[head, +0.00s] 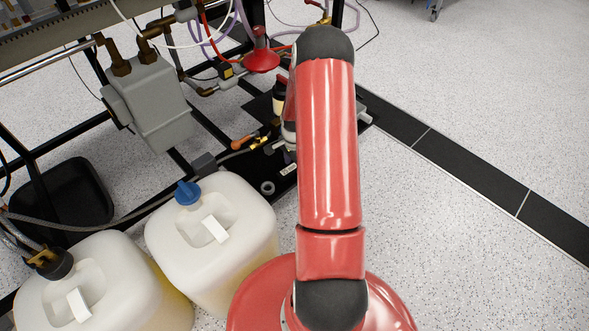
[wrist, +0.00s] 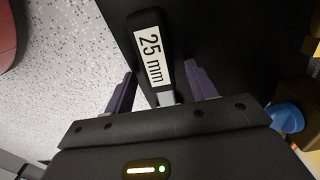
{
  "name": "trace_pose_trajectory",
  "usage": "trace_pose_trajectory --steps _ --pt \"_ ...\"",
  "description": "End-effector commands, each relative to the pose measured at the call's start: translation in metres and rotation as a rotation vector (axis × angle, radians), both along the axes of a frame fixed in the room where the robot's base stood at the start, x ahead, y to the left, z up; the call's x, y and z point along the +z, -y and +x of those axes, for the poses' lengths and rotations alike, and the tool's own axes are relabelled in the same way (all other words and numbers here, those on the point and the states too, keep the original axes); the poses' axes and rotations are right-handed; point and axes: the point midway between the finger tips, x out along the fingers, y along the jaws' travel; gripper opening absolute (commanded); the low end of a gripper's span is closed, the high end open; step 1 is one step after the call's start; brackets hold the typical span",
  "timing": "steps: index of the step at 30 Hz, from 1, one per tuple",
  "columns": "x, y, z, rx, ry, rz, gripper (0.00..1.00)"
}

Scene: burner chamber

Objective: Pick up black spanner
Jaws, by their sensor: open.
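The black spanner (wrist: 146,22) carries a white "25 mm" label and lies over a black surface in the wrist view. A short grey metal part of it shows near the palm. My gripper (wrist: 160,70) is open, with one purple finger on each side of the spanner. The fingers look apart from it, and I cannot tell the exact height gap. In the head view my red arm hides most of the gripper and the spanner.
A black base plate (head: 282,182) lies on the speckled floor under the pipe frame. Two pale jugs (head: 244,213) (head: 120,270) stand at lower left. A grey box (head: 158,113) hangs on the frame. A red funnel-shaped part (head: 262,61) is near my arm. Floor at right is clear.

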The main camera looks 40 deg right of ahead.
Motion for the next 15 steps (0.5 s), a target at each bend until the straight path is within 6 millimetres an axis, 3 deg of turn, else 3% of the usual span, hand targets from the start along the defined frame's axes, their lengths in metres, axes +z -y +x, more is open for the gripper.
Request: trace_pose_trajectory --steps 2,15 --pt "0.0003 0.0 0.0 0.0 0.0 0.0 0.56" --pt "0.0005 -0.0001 0.0 0.0 0.0 0.0 0.0"
